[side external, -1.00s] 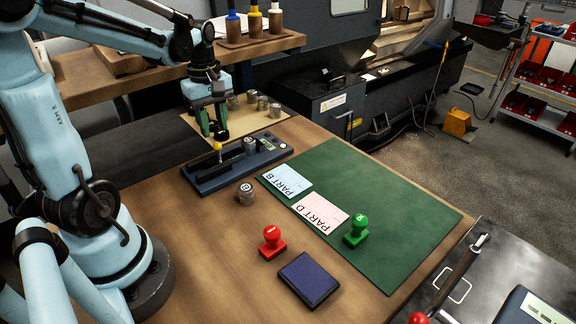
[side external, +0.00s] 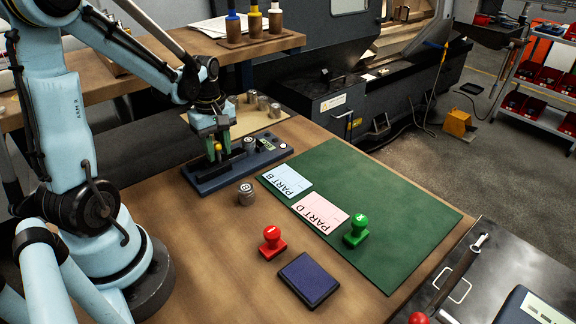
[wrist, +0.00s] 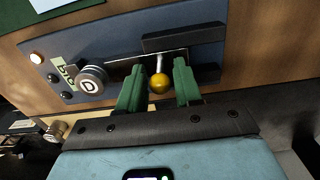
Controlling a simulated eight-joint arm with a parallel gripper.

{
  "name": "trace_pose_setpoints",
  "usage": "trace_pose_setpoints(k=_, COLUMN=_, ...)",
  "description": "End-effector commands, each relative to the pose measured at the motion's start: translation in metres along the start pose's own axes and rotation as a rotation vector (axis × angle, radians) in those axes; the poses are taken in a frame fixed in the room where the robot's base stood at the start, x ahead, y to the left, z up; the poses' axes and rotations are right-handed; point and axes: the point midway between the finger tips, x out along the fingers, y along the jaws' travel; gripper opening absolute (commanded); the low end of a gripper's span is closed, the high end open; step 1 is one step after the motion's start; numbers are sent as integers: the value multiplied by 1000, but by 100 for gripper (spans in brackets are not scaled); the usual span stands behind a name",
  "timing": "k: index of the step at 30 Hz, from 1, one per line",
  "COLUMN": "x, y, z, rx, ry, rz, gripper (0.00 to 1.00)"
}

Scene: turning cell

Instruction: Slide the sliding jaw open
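The dark blue fixture (side external: 208,184) lies on the wooden bench; its plate (wrist: 110,45) fills the upper part of the wrist view. A yellow ball knob (side external: 218,147) on a short pale stem marks the sliding jaw's handle. In the wrist view the knob (wrist: 160,84) sits between my two green fingers. My gripper (side external: 217,155) points down over the fixture's left part. Its fingers (wrist: 160,88) stand apart on either side of the knob, with narrow gaps showing. A metal cylinder marked D (wrist: 91,80) sits on the fixture beside the fingers. The jaw itself is partly hidden.
A loose metal cylinder (side external: 246,194) stands in front of the fixture. A green mat (side external: 390,215) holds PART B (side external: 286,182) and PART D (side external: 320,212) cards and a green stamp (side external: 356,231). A red stamp (side external: 271,243) and ink pad (side external: 308,280) are nearer.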

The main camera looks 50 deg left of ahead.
Motion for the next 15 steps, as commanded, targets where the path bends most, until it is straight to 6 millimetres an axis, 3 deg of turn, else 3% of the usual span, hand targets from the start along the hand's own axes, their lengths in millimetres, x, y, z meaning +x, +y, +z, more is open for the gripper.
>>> trace_pose_setpoints(k=1, x=0, y=0, z=0, rx=0, ry=0, rz=0, gripper=25)
trace_pose_setpoints(k=4, x=0, y=0, z=0, rx=0, ry=0, rz=0, gripper=12)
trace_pose_setpoints(k=15, x=0, y=-4, z=0, rx=-1, ry=0, rz=0, gripper=12)
